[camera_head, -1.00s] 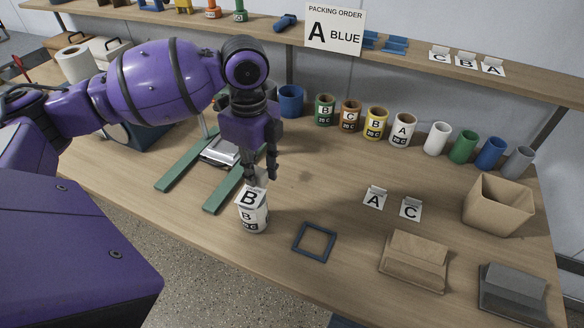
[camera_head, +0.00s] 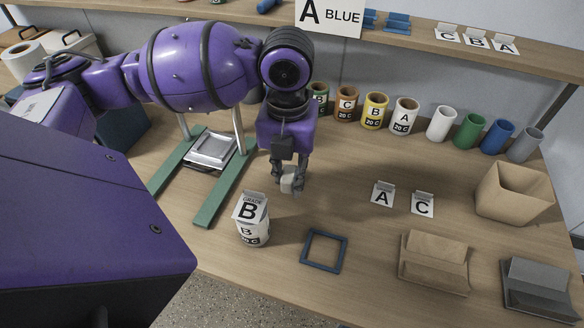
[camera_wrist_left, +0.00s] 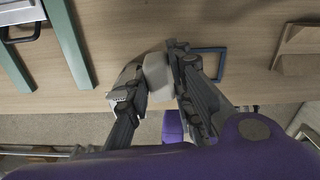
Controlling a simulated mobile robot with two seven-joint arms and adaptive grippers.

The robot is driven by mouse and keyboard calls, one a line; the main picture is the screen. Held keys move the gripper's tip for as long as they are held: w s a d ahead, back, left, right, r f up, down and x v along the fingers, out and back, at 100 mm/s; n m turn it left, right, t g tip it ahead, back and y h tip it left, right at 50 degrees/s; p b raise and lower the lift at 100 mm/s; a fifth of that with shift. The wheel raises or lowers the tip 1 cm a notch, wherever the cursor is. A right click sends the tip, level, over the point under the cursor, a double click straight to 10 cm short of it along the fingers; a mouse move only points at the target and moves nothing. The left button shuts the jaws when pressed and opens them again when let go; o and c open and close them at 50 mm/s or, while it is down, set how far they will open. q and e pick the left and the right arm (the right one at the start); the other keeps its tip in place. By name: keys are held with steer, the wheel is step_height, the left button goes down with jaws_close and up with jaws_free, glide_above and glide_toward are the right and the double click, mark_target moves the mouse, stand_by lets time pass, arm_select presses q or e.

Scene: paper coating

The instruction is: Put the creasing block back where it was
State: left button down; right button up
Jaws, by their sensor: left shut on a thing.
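My left gripper (camera_head: 289,180) is shut on a small pale grey block (camera_head: 287,184), which I take to be the creasing block. The block is held above the table, behind and to the right of the white B can (camera_head: 254,234) and apart from it. In the left wrist view, the block (camera_wrist_left: 156,73) sits between the fingertips of my left gripper (camera_wrist_left: 158,80). A "GRADE B" card (camera_head: 249,209) stands on top of the B can. The block's underside is hidden. My right gripper is not in view.
A blue square frame (camera_head: 305,260) lies to the right of the can. A green-railed stand (camera_head: 219,192) is to the left. Cards A (camera_head: 382,195) and C (camera_head: 422,204), folded brown (camera_head: 433,280) and grey pieces, and an open box (camera_head: 512,195) are right. A row of cups lines the back.

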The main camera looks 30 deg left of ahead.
arm_select(q)
steer(key=shift+w+a+m, duration=0.1)
steer(key=shift+m, duration=0.8)
steer(key=shift+w+a+f, duration=0.1)
steer(key=shift+w+f, duration=0.05)
steer(key=shift+w, duration=0.1)
steer(key=w+a+f, duration=0.2)
steer(key=w, duration=0.1)
steer(key=w+a+f, duration=0.5)
steer(key=w+f, duration=0.1)
steer(key=shift+w+a+f+b, duration=0.15)
steer(key=shift+a+b, duration=0.1)
steer(key=shift+b, duration=0.15)
steer(key=shift+w+a+f, duration=0.25)
steer(key=shift+f, duration=0.1)
steer(key=shift+w+a+f, duration=0.1)
steer(key=shift+f, duration=0.8)
steer(key=shift+w+a+f, duration=0.1)
steer(key=shift+f, duration=0.8)
